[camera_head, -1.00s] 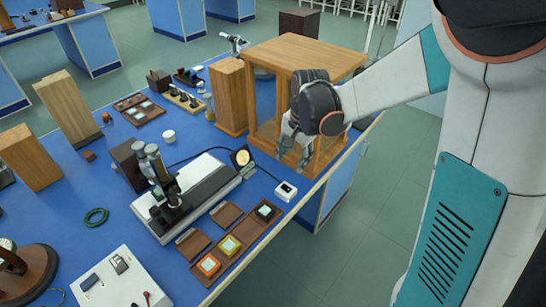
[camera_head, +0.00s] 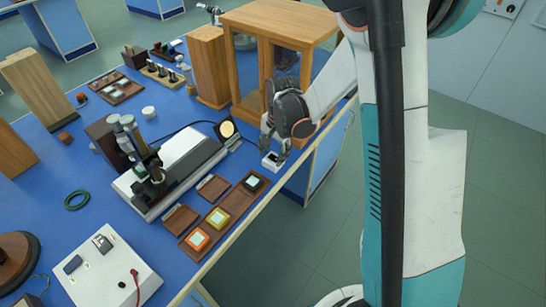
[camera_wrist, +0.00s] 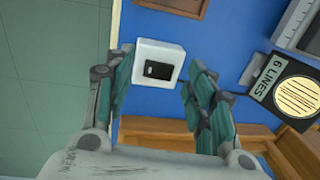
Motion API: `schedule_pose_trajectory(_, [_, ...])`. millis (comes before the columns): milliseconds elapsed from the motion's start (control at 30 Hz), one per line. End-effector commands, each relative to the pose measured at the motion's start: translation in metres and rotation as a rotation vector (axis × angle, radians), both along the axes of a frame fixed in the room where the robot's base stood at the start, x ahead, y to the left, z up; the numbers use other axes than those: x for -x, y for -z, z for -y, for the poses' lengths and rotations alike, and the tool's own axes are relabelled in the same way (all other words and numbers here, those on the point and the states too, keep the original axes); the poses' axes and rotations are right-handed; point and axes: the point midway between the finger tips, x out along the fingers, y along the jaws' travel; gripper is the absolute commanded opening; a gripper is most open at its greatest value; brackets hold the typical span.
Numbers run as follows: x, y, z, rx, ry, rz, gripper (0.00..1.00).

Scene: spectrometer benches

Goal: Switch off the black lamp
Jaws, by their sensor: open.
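The black lamp (camera_head: 227,130) stands on the blue bench behind the microscope-like instrument, with a bright pale-yellow round face. In the wrist view, a black plate with a round cream face and a "6 LINES" label (camera_wrist: 295,97) shows at the right. A small white switch box (camera_head: 270,164) with a black rocker lies near the bench's front edge; the box also shows in the wrist view (camera_wrist: 142,50). My gripper (camera_head: 272,146) is open and empty just above the box. In the wrist view its fingers are spread, the left one close beside the box's edge. Contact cannot be told.
A wooden glazed cabinet (camera_head: 282,22) stands just behind my gripper. A brown tray (camera_head: 232,208) with coloured square pieces lies left of the switch box. The instrument (camera_head: 160,178) stands further left. Floor lies beyond the bench's front edge.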

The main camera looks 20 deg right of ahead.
Motion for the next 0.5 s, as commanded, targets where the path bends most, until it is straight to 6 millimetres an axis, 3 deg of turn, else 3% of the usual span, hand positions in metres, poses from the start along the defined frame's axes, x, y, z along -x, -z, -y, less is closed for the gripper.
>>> schedule_pose_trajectory(133, [-0.0014, 0.0118, -0.0009, 0.0, 0.0, 0.0, 0.5])
schedule_pose_trajectory(467, [-0.0014, 0.0137, -0.001, 0.0, 0.0, 0.0, 0.5])
schedule_pose_trajectory(500, [-0.0014, 0.0137, -0.001, 0.0, 0.0, 0.0, 0.43])
